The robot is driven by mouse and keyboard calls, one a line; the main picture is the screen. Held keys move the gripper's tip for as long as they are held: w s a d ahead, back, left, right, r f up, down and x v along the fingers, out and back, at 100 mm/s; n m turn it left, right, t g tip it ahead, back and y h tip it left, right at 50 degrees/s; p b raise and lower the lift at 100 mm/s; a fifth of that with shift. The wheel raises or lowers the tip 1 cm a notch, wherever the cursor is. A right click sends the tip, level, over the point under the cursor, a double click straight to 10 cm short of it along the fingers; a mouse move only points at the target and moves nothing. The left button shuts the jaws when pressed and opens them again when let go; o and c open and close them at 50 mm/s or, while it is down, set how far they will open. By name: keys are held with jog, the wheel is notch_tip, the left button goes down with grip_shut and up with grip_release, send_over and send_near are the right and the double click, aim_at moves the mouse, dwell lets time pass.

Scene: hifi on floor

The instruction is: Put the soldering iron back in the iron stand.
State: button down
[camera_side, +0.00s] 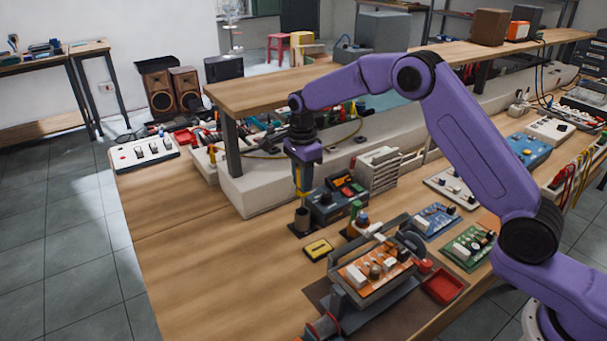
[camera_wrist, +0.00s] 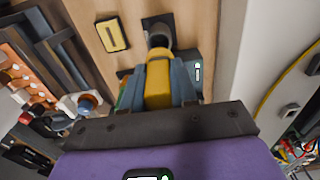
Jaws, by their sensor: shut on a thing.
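The soldering iron (camera_side: 301,181) has a yellow handle and hangs about upright, lower end down, from my gripper (camera_side: 304,168). In the wrist view the yellow handle (camera_wrist: 158,80) sits between the two grey fingers of my gripper (camera_wrist: 159,92), which are shut on it. The iron stand (camera_side: 302,219) is a dark upright cup on a dark base, directly below the iron. Its cup also shows just beyond the handle in the wrist view (camera_wrist: 158,33). The iron's lower end is at or just above the cup's mouth; I cannot tell whether it is inside.
A dark soldering station (camera_side: 323,210) stands close to the right of the stand. A yellow sponge tray (camera_side: 319,249) lies in front. An orange circuit board (camera_side: 377,267) sits in a holder at front right.

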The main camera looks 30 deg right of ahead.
aim_at(302, 195)
jog(key=shift+f, duration=2.75)
jog(key=shift+c, duration=1.2)
grip_release()
jog(key=shift+r, duration=3.5)
jog(key=shift+a, duration=0.1)
